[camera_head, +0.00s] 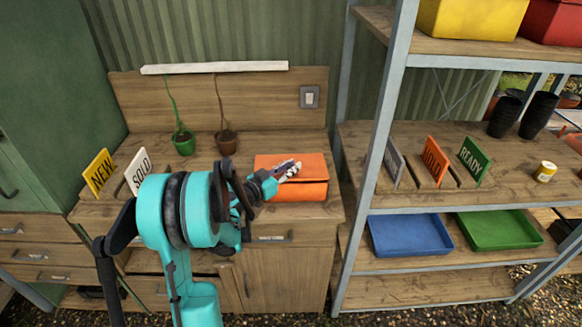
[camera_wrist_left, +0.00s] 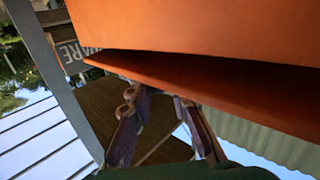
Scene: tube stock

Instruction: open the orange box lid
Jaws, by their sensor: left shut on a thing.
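The orange box (camera_head: 313,190) stands on the right part of the wooden bench. Its lid (camera_head: 316,164) lies over the top, and a dark line runs between lid and body at the front right. My left gripper (camera_head: 288,171) reaches in from the left and overlaps the middle of the lid. In the left wrist view the orange box (camera_wrist_left: 220,30) fills the top, with a dark recess along its edge. The left gripper's fingers (camera_wrist_left: 163,100) reach up to that edge and are shut on the lid; their exact contact is hard to see. My right gripper is not in view.
NEW (camera_head: 100,173) and SOLD (camera_head: 139,170) signs stand left. A metal shelf (camera_head: 384,130) with signs, a blue tray (camera_head: 410,236) and a green tray (camera_head: 498,231) stands close on the right.

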